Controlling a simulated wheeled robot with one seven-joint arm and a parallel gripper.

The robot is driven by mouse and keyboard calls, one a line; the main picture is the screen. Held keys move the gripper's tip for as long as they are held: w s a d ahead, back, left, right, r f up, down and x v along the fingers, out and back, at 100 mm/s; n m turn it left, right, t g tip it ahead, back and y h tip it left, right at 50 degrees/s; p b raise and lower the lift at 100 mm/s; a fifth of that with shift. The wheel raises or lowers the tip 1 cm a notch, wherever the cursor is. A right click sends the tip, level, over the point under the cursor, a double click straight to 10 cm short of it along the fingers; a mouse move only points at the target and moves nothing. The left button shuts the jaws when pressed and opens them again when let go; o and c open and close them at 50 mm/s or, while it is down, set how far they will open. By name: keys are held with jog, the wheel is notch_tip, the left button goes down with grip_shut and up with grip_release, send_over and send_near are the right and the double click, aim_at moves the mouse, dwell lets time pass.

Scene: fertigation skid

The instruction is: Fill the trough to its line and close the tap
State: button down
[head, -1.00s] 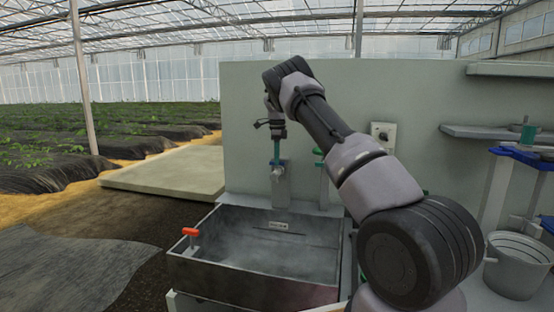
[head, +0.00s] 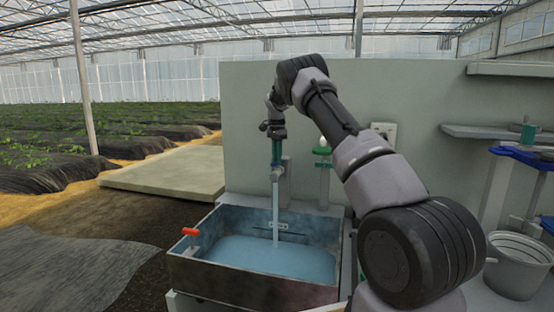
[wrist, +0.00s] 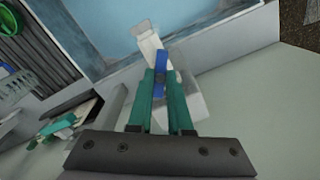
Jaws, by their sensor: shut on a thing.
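The metal trough (head: 235,285) stands below the tap, with blue water (head: 270,258) across its floor. A small label and dark line (head: 278,227) show on its back wall; the water surface appears a little below them. A stream (head: 276,210) falls from the tap (head: 278,172), so the tap is open. My gripper (head: 277,152) is at the tap's top. In the wrist view, its green fingers (wrist: 160,78) are shut on the blue tap lever (wrist: 161,60), with the pale tap body (wrist: 150,42) just beyond. The fingers hide part of the lever.
A red-handled fitting (head: 190,232) sits at the trough's left side. A green-topped valve (head: 322,152) stands right of the tap, before the panel (head: 400,85). A grey bucket (head: 515,265) and shelf (head: 490,133) are at right.

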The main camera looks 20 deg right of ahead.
jog(key=shift+n, duration=0.7)
jog(key=c, duration=0.8)
grip_release()
jog(key=shift+c, duration=0.2)
notch_tip(320, 180, up, 11)
jog(key=shift+o, duration=0.6)
jog(key=shift+f, duration=0.1)
notch_tip(320, 180, down, 14)
jog(key=t+h, duration=0.2)
jog(key=h, duration=0.1)
jog(key=shift+r, duration=0.25)
